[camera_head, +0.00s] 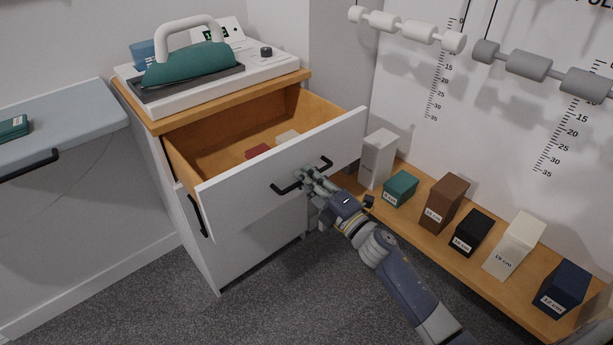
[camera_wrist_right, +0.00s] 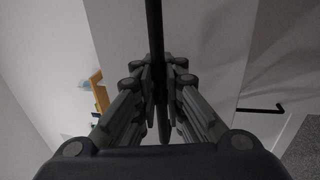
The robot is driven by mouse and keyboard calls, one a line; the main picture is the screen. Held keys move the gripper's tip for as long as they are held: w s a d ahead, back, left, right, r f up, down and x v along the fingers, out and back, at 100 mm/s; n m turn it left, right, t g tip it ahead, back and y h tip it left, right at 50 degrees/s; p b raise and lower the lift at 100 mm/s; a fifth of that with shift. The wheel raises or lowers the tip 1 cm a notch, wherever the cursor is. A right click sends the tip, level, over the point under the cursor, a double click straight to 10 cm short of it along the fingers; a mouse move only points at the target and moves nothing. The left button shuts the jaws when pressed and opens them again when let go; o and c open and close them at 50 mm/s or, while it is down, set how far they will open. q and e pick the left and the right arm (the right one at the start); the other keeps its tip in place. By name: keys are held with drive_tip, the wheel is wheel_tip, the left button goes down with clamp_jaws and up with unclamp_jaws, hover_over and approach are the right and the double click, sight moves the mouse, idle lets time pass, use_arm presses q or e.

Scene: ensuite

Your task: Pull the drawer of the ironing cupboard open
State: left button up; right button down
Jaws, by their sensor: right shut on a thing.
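The ironing cupboard (camera_head: 258,246) is a white cabinet with a wooden top. Its top drawer (camera_head: 235,168) is pulled well out, and its wooden inside shows. A dark red item (camera_head: 257,151) and a pale item (camera_head: 287,137) lie in it. My right gripper (camera_head: 305,180) is shut on the black bar handle (camera_head: 284,189) of the drawer front. In the right wrist view the handle (camera_wrist_right: 154,40) runs between the fingers (camera_wrist_right: 158,95). Part of the handle is hidden behind the fingers. My left gripper is not in view.
A steam iron station (camera_head: 205,70) with a teal iron stands on the cupboard top. Labelled boxes (camera_head: 440,202) stand on a low wooden shelf at right. A grey-topped unit (camera_head: 60,120) is at left. Carpet (camera_head: 270,305) in front is clear.

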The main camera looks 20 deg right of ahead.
drive_tip(key=c, duration=2)
unclamp_jaws()
drive_tip(key=shift+f, duration=0.15)
drive_tip(key=shift+o, duration=0.2)
drive_tip(key=shift+s, duration=0.1)
drive_tip(key=v, duration=1.1)
drive_tip(key=shift+s, duration=0.4)
drive_tip(key=shift+d+f, duration=0.1)
drive_tip(key=shift+d, duration=0.05)
